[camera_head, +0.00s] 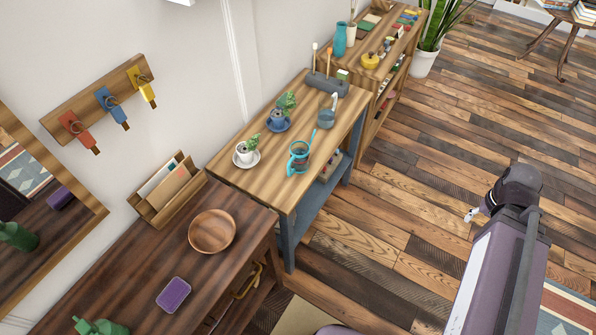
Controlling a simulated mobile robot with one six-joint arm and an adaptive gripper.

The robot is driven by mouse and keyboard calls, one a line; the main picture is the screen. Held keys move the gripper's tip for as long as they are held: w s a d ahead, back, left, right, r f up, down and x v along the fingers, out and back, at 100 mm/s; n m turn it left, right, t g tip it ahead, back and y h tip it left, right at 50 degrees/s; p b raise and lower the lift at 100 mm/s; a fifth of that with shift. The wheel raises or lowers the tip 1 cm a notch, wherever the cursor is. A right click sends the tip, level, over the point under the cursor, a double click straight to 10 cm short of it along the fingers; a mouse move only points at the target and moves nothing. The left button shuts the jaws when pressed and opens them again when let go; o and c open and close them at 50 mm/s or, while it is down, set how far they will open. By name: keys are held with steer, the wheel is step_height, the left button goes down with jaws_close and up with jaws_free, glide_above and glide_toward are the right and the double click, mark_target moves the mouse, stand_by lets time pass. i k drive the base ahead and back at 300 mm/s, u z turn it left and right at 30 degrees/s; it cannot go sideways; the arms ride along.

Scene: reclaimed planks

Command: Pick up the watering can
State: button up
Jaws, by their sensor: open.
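A teal watering can (299,157) stands on the light wooden table (234,167), near its front right edge. Its thin spout points up and to the right, and its handle loop is toward the lower left. My gripper (471,214) shows small at the right, beside the dark joint of my arm, over the plank floor. It is open and empty, well apart from the watering can. Most of it is hidden by my arm.
Two potted plants on saucers (247,159) (279,124) and a grey mug-like vessel (326,118) stand near the can. A darker table with a wooden bowl (212,231) and purple box (173,294) is at lower left. Plank floor (400,215) between table and arm is clear.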

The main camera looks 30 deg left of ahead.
mark_target(299, 162)
steer(key=k, duration=1.35)
steer(key=u, duration=0.8)
steer(key=i, duration=1)
